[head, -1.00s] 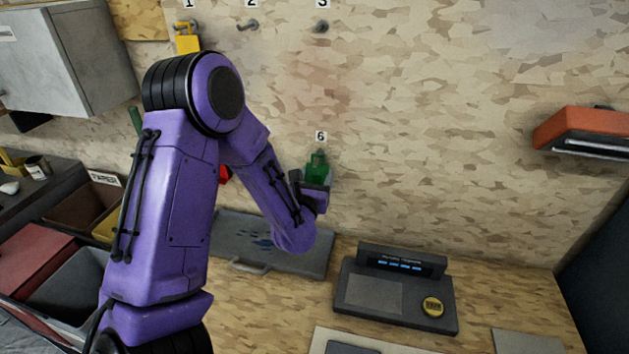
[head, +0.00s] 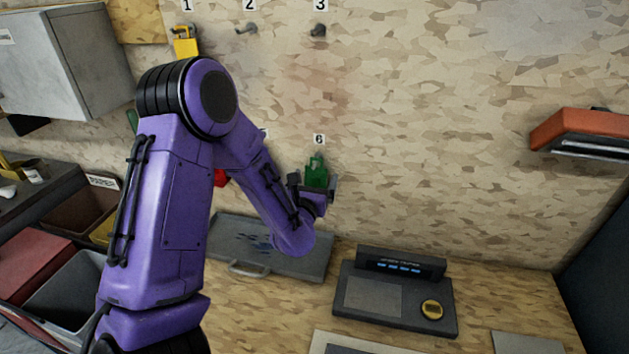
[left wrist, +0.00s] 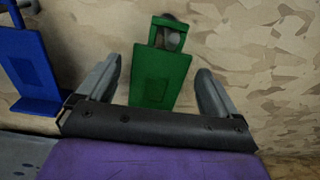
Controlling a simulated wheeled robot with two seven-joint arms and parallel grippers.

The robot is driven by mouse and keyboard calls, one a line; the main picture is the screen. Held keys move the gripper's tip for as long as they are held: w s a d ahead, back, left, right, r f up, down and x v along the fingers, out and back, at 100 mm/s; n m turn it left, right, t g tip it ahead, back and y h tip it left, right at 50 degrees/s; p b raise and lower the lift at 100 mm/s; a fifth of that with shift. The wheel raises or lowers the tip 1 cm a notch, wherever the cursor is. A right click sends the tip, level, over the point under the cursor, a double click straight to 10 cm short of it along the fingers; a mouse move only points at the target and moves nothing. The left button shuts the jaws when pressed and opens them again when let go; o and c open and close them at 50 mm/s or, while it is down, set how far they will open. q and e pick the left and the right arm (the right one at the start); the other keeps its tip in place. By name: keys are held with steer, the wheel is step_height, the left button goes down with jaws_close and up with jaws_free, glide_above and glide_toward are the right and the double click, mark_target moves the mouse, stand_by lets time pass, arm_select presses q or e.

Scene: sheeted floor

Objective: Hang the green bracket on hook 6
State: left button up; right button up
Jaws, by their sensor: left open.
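The green bracket (head: 316,172) is against the wall below the label 6 (head: 319,139). In the left wrist view the green bracket (left wrist: 160,76) hangs upright, and the rounded grey end of hook 6 (left wrist: 172,38) shows in the opening at its top. My left gripper (head: 315,184) is open at the bracket's lower part. In the left wrist view its two fingers (left wrist: 160,84) stand on either side of the bracket, with gaps on both sides. The bracket's lower edge is hidden behind the gripper body. My right gripper is not in view.
A blue bracket (left wrist: 30,62) hangs just left of the gripper. A yellow bracket (head: 185,46) hangs under label 1; hooks 2 (head: 247,28) and 3 (head: 318,31) are bare. A dark device (head: 393,292) stands on the bench below.

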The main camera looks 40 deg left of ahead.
arm_select(q)
steer(key=shift+s+f, duration=0.1)
steer(key=p+v, duration=0.4)
steer(key=v, duration=0.6)
